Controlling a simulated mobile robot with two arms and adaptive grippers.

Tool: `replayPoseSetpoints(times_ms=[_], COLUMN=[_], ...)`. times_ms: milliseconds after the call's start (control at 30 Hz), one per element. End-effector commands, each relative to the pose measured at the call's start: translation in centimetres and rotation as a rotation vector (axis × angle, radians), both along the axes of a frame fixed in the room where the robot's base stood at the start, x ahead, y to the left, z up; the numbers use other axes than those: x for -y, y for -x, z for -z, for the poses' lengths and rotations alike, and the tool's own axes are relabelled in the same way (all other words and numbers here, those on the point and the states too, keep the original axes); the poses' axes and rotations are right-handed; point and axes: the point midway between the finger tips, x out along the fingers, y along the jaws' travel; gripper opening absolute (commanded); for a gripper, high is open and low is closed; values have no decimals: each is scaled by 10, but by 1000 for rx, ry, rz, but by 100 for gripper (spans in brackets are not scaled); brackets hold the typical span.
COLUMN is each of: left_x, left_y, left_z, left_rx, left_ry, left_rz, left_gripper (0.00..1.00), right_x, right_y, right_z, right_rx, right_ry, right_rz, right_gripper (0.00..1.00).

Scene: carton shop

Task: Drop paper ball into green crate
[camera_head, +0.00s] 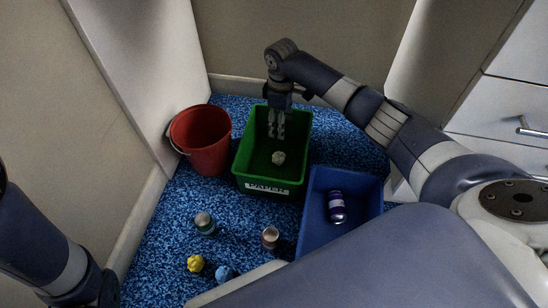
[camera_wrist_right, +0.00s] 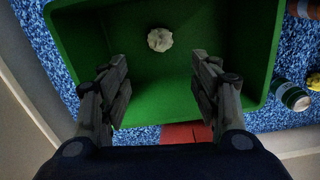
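The green crate (camera_head: 242,168) stands on the blue carpet and has a "PAPER" label on its front. The crumpled off-white paper ball (camera_head: 278,157) is inside the crate, apart from the fingers. The ball also shows in the right wrist view (camera_wrist_right: 160,40), against the green crate floor (camera_wrist_right: 150,75). My right gripper (camera_head: 276,136) is over the crate with its fingers pointing down. In the wrist view my right gripper (camera_wrist_right: 160,72) is open with nothing between its fingers. My left arm shows at the lower left, but its gripper is out of view.
A red bucket (camera_head: 203,140) stands left of the crate. A blue crate (camera_head: 315,215) at right holds a purple can (camera_head: 337,207). Two cans (camera_head: 205,223) (camera_head: 270,238), a yellow ball (camera_head: 195,263) and a blue ball (camera_head: 225,274) lie in front. Walls close in behind.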

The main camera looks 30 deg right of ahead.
Motion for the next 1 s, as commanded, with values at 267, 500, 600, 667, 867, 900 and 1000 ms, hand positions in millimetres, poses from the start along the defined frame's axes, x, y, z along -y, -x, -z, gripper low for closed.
replayPoseSetpoints(times_ms=[267, 500, 600, 667, 867, 900, 1000], left_x=[-1, 0, 0, 0, 0, 0, 0], left_y=[0, 0, 0, 0, 0, 0, 0], left_z=[0, 0, 0, 0, 0, 0, 0], left_rx=[1, 1, 1, 1, 1, 1, 1], left_ry=[2, 1, 1, 1, 1, 1, 1], left_rz=[1, 0, 0, 0, 0, 0, 0], left_gripper=[40, 40, 40, 40, 40, 40, 40], right_x=[0, 0, 0, 0, 0, 0, 0], right_y=[0, -2, -2, -1, -1, 0, 0], right_z=[-5, -48, -70, -82, -111, -114, -119], right_rx=[1, 5, 6, 4, 2, 1, 0], right_ry=[-1, -1, 0, 0, -1, 1, 0], right_rz=[0, -1, -1, -1, 1, 1, 1], right_gripper=[57, 57, 57, 57, 57, 57, 57])
